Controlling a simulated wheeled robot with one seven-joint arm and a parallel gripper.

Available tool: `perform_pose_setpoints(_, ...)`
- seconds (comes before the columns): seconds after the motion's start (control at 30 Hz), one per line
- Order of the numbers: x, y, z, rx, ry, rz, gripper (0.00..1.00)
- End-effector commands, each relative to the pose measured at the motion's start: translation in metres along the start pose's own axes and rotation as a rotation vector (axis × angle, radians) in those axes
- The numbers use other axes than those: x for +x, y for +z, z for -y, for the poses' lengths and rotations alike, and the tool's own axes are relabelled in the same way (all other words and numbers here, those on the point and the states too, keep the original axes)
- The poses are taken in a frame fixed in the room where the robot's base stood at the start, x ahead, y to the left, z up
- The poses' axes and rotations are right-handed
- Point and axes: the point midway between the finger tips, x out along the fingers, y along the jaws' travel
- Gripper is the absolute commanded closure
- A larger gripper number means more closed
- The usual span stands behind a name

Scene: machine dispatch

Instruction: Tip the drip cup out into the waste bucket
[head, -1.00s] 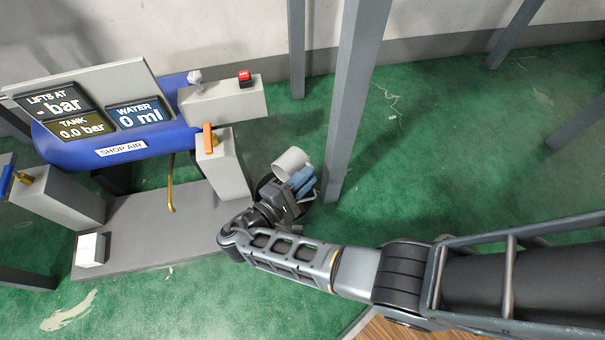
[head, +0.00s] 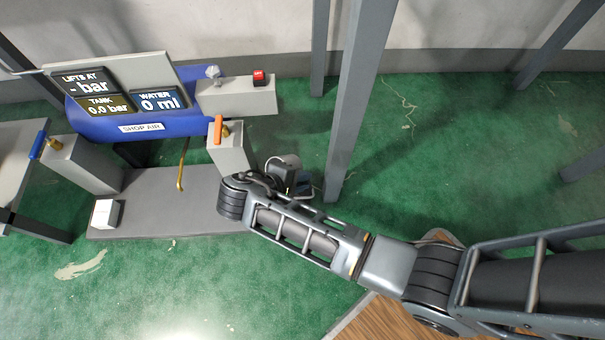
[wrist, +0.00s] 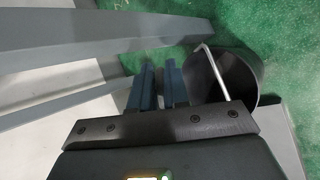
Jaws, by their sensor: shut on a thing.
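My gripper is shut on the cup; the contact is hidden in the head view. In the wrist view the two blue fingers of my gripper (wrist: 159,86) stand a little apart. A dark round vessel (wrist: 240,72) with a thin pale bar across it is right of them, probably the waste bucket. I cannot tell whether the cup is over it.
The blue shop air tank (head: 92,122) carries display panels; water reads 0 ml. An orange-handled valve block (head: 226,150) stands close left of my gripper. A grey post (head: 350,120) rises close on the right. A white box (head: 105,214) sits on the grey base plate (head: 150,215).

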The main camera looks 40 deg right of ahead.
Motion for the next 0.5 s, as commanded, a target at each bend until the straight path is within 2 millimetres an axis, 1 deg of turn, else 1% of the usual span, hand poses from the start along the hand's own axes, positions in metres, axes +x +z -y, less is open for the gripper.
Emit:
perform_pose_setpoints(0.03, -0.0042, 0.003, -0.0039, 0.006, -0.057, -0.025, 1.0)
perform_pose_setpoints(0.13, -0.0075, 0.0033, -0.0037, 0.01, -0.168, -0.077, 1.0)
perform_pose_setpoints(0.5, -0.0063, 0.0056, -0.0062, 0.012, -0.37, -0.17, 1.0)
